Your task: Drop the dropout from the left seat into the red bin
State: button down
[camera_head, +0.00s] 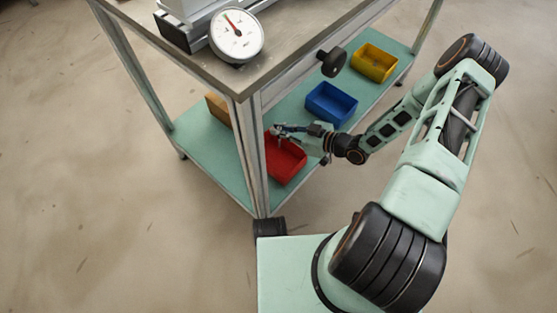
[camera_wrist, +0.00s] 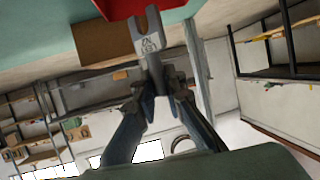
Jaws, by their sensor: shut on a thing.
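The red bin (camera_head: 287,165) stands on the lower green shelf in the head view, near the front post. A red part of it (camera_wrist: 118,8) also shows at the top edge of the wrist view. My gripper (camera_head: 284,129) reaches in under the tabletop and is above the bin's far side. In the wrist view my gripper (camera_wrist: 152,80) is shut on the dropout (camera_wrist: 148,38), a small grey metal piece with a forked end. The dropout is too small in the head view to make out well. The seats cannot be made out.
A blue bin (camera_head: 331,104) and a yellow bin (camera_head: 374,62) stand along the same shelf (camera_head: 205,145). A brown box (camera_head: 217,108) is behind the post. The tabletop (camera_head: 270,75) with a dial gauge (camera_head: 236,35) overhangs, and a black knob (camera_head: 332,61) sticks out.

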jog(key=shift+f, duration=0.65)
jog(key=c, duration=1.9)
grip_release()
jog(key=shift+c, duration=0.2)
jog(key=shift+d, duration=0.1)
jog(key=v, duration=1.2)
